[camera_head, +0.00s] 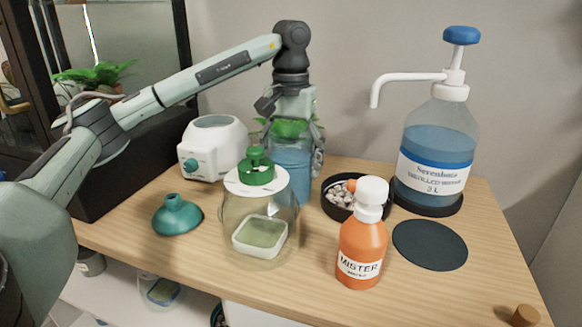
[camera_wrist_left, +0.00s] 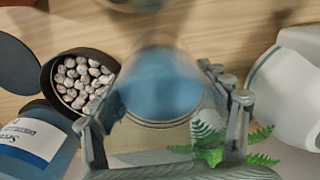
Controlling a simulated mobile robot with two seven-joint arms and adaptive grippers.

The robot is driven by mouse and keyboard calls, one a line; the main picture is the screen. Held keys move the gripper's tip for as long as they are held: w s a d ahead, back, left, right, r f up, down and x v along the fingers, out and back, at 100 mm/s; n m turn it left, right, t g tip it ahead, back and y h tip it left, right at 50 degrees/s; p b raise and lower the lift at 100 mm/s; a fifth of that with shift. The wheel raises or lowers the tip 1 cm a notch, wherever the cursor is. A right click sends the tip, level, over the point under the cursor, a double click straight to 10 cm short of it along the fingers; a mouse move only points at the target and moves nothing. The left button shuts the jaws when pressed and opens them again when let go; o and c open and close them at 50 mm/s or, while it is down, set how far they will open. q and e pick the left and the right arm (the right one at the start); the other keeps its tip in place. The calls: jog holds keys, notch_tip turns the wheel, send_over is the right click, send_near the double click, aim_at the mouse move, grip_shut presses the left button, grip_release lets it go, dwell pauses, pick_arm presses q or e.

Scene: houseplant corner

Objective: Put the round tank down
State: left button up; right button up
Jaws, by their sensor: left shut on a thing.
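The round tank (camera_head: 291,172) is a clear cylinder with blue water in it, at the back middle of the wooden table in the head view. My left gripper (camera_head: 291,135) reaches it from above and behind and is shut on it. In the left wrist view the tank (camera_wrist_left: 160,88) sits between the two fingers of the gripper (camera_wrist_left: 165,115). The lidded glass jar partly hides its lower front in the head view, so I cannot tell whether its base touches the table. My right gripper is not in view.
A white appliance (camera_head: 214,147) and a teal funnel (camera_head: 177,216) are left of the tank. The glass jar (camera_head: 238,209) stands in front. A pebble dish (camera_head: 334,205), orange mister (camera_head: 361,249), dark round mat (camera_head: 430,246) and distilled-water bottle (camera_head: 436,150) are to the right.

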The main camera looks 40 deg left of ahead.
pick_arm(q)
jog(key=shift+f, duration=0.2)
jog(key=shift+f, duration=0.2)
jog(key=o, duration=1.8)
